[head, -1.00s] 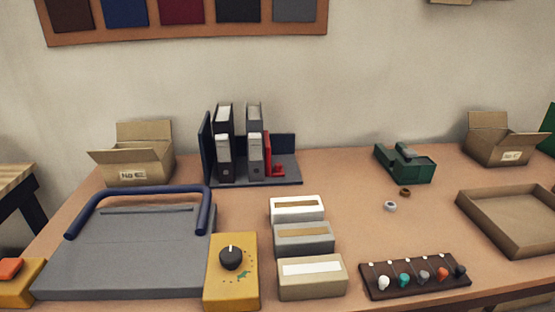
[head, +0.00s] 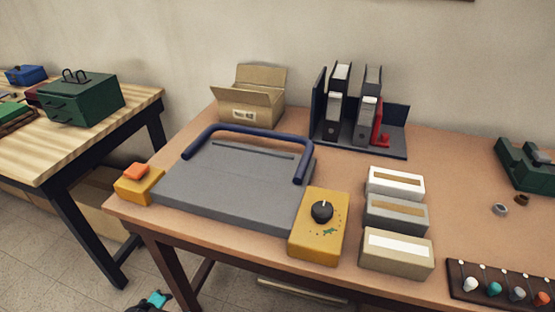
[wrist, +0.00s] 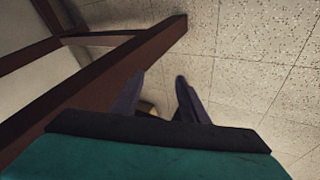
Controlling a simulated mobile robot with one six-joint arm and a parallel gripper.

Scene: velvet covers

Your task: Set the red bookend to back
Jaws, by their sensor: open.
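The red bookend (head: 378,136) stands in the dark blue rack (head: 394,152) at the back of the table, close against the right side of the front grey binder (head: 364,121). Several binders stand upright to its left in two rows. My gripper (wrist: 160,78) shows in the wrist view with its two fingers apart and nothing between them. It is low, with the floor and a dark red table beam (wrist: 120,75) in its view. In the head view a small teal and dark part of my arm shows at the bottom edge, far from the bookend.
A grey press with a blue handle (head: 215,132) and a yellow dial box (head: 319,224) fill the table's left and middle. Several label boxes (head: 396,215) stand right of the dial. A cardboard box (head: 252,108) is left of the rack. Another table (head: 75,130) stands left.

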